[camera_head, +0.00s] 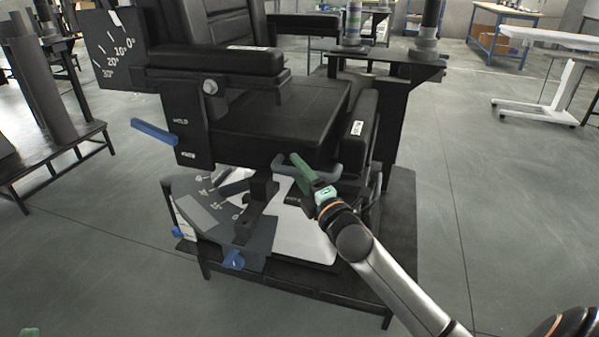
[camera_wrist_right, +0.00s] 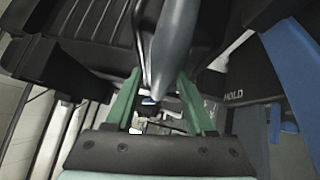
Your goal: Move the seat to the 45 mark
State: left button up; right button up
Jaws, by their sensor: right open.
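The seat (camera_head: 280,125) is a black padded cushion on a dark stand. A grey-blue bar (camera_head: 350,169) runs under its front edge; it also shows in the right wrist view (camera_wrist_right: 174,45). My right gripper (camera_head: 297,168) is at this bar, its green fingers open on either side of it in the right wrist view (camera_wrist_right: 158,88); contact cannot be told. Below the seat, a grey plate (camera_head: 205,215) carries white marks too small to read, with a dark arm over it. A green tip at the lower left edge may be my left gripper (camera_head: 30,332); its jaws are hidden.
A blue lever (camera_head: 154,131) sticks out beside a panel marked HOLD (camera_head: 183,125). A tilt scale (camera_head: 112,50) reads 0° to 30° at upper left. A blue clamp-like part (camera_head: 234,261) sits at the plate's lower edge.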

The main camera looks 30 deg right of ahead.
grip_shut()
dwell(0.3)
dwell(1.1)
